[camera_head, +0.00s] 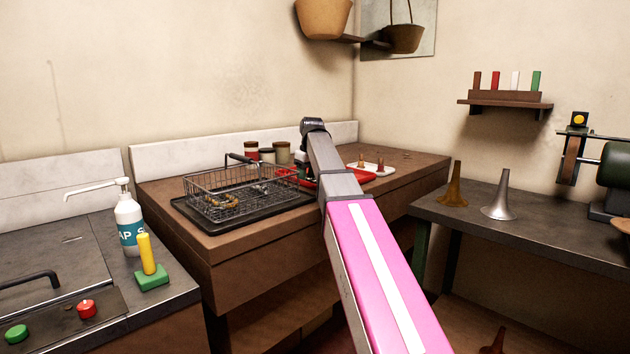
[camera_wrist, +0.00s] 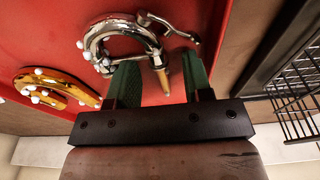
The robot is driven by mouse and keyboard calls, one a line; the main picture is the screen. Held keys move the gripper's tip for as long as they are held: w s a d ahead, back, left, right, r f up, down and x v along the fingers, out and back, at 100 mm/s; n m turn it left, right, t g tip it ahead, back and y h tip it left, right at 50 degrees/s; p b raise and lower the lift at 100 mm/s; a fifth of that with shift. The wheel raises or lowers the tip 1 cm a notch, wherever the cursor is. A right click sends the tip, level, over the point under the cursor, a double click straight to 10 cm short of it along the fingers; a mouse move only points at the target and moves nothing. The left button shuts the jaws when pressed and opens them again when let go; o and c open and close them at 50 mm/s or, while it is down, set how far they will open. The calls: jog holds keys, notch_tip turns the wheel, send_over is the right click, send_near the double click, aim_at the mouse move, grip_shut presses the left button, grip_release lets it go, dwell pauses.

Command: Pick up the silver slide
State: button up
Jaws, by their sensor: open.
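The silver slide (camera_wrist: 118,38) is a curved, shiny tube lying on a red surface (camera_wrist: 225,40) in the wrist view. It has small white knobs and a thin brass-coloured end that points in between my fingers. My gripper (camera_wrist: 160,74) is open, its two green fingers spread at the slide's near side. Whether a finger touches the slide I cannot tell. A similar gold slide (camera_wrist: 52,88) lies to the left on the same red surface. In the head view my arm covers much of this area, and I cannot make out the silver slide there.
A wire basket (camera_head: 245,190) with small brass parts stands on a black tray (camera_head: 195,222), left of my arm. Several jars (camera_head: 283,152) stand behind it. A red tray (camera_head: 388,174) with small parts lies right of my arm. Two horn bells (camera_head: 499,203) stand on the right bench.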

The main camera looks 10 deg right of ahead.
grip_shut()
jog(key=shift+r, duration=0.1)
